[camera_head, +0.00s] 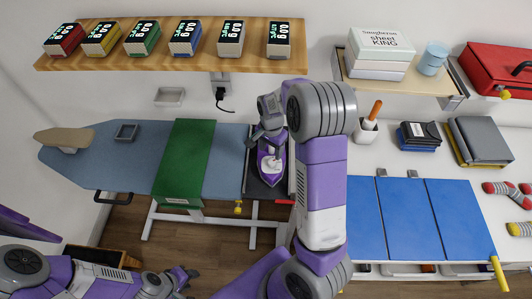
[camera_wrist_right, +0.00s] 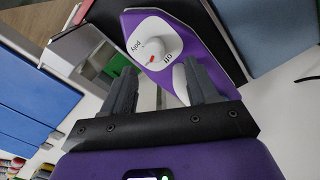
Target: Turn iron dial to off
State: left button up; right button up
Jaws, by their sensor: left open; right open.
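The purple and white iron (camera_head: 270,163) stands in a dark tray (camera_head: 262,188) at the right end of the ironing board, partly hidden by my right gripper (camera_head: 272,148). In the right wrist view, the iron's white face (camera_wrist_right: 140,28) carries the round white dial (camera_wrist_right: 153,48) with a red mark. The mark points towards the lower edge, between the "poly" and "off" labels and nearer "off". My right gripper (camera_wrist_right: 160,78) is open and empty, its fingers just short of the dial and apart from it. My left gripper (camera_head: 182,282) is open and empty at the lower left, far from the iron.
A blue ironing board (camera_head: 225,165) with a green cloth (camera_head: 185,165) fills the left middle. A wooden shelf (camera_head: 200,62) with several colored boxes hangs above. A white table with a blue folded mat (camera_head: 410,225) stands at right. Floor shows below the board.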

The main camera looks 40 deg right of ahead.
aim_at(272, 161)
jog(key=f, duration=0.3)
jog(key=s+f, duration=0.1)
jog(key=f, duration=0.1)
jog(key=shift+w+f+b, duration=0.1)
jog(key=shift+f+b, duration=0.2)
jog(key=shift+f, duration=0.1)
jog(key=shift+c, duration=0.4)
jog(key=c, duration=1)
